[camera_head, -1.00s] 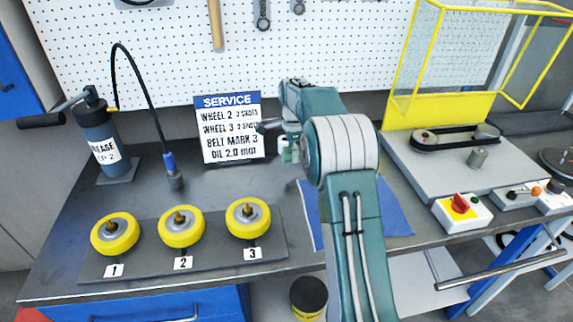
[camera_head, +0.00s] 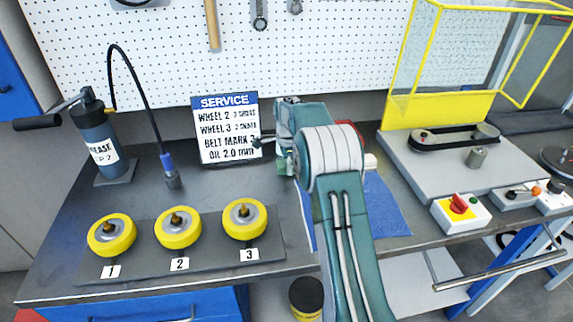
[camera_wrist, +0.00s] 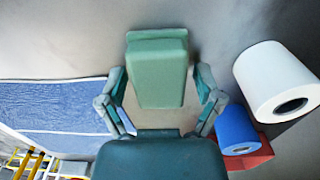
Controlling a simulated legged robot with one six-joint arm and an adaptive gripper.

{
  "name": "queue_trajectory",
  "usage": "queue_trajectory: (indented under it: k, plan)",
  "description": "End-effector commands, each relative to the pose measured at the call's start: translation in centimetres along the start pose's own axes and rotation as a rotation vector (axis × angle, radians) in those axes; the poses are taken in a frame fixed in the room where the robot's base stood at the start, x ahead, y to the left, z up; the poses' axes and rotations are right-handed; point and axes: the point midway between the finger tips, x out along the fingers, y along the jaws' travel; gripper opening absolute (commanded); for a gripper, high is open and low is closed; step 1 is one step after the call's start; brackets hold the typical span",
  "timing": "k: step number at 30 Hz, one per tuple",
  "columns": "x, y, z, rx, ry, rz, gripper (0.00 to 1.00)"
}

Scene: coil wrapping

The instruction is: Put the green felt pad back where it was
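The green felt pad (camera_wrist: 157,78) is a light green block shape in the middle of the wrist view, lined up with my gripper (camera_wrist: 161,72). The two fingers stand one on each side of it. A narrow gap seems to show on the right, so I cannot tell whether they grip it. In the head view, my gripper (camera_head: 284,162) is over the bench behind the blue mat, right of the service sign, and partly hidden by my arm. The pad cannot be made out clearly there.
A white roll (camera_wrist: 280,85), a blue roll (camera_wrist: 237,130) and a red object (camera_wrist: 252,155) stand close on the right in the wrist view. The service sign (camera_head: 226,130) and three yellow wheels are to the left.

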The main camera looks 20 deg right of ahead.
Motion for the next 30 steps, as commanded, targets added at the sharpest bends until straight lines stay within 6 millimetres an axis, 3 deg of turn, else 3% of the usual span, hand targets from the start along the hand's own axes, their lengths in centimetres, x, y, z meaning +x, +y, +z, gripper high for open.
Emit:
queue_trajectory:
  k: [14, 30]
  plan:
    - [-0.5, 0.0, 0.1, 0.0, 0.001, -0.001, 0.99]
    - [-10.4, 0.0, 0.1, 0.0, 0.001, -0.003, 0.99]
